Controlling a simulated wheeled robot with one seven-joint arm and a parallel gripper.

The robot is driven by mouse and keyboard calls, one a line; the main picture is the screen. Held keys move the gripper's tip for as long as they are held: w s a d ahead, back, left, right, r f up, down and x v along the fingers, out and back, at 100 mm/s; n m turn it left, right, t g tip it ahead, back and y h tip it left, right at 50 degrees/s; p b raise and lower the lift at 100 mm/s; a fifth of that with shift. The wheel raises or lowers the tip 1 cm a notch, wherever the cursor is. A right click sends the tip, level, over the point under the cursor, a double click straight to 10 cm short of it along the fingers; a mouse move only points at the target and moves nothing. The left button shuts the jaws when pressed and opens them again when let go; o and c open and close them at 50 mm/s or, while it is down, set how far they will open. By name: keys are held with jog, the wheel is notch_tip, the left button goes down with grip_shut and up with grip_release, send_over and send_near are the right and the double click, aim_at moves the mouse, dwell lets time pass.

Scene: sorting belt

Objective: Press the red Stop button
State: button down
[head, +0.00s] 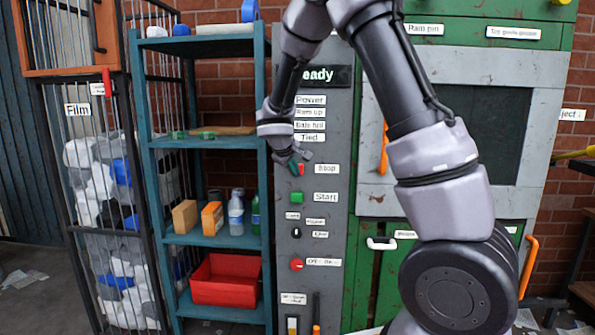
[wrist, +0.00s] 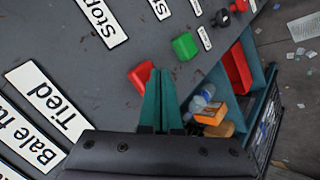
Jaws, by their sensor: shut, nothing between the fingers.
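The red Stop button (head: 301,169) is on the grey control panel, just left of its "Stop" label. My gripper (head: 295,166) is at the panel beside the button, coming in from above and left, and covers part of it. In the wrist view the green fingers of my gripper (wrist: 160,75) are shut together and empty. The red button (wrist: 141,74) shows there right beside the fingertips, partly behind them. I cannot tell whether the fingertips touch it or whether it is pushed in.
The green Start button (head: 297,198) is just below Stop, with a black knob (head: 296,232) and another red knob (head: 297,265) lower on the panel. A blue shelf (head: 205,239) with bottles, boxes and a red bin (head: 226,281) stands to the left. The display above reads "Ready".

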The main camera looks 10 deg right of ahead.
jog(key=shift+w+d, duration=0.1)
jog(key=shift+w, duration=0.35)
dwell(0.3)
jog(key=shift+s, duration=0.1)
jog(key=shift+s+a, duration=0.3)
jog(key=shift+s, duration=0.65)
jog(key=shift+s, duration=0.1)
jog(key=s, duration=0.2)
jog(key=s+a, duration=0.2)
jog(key=s, duration=0.1)
jog(key=shift+s, duration=0.3)
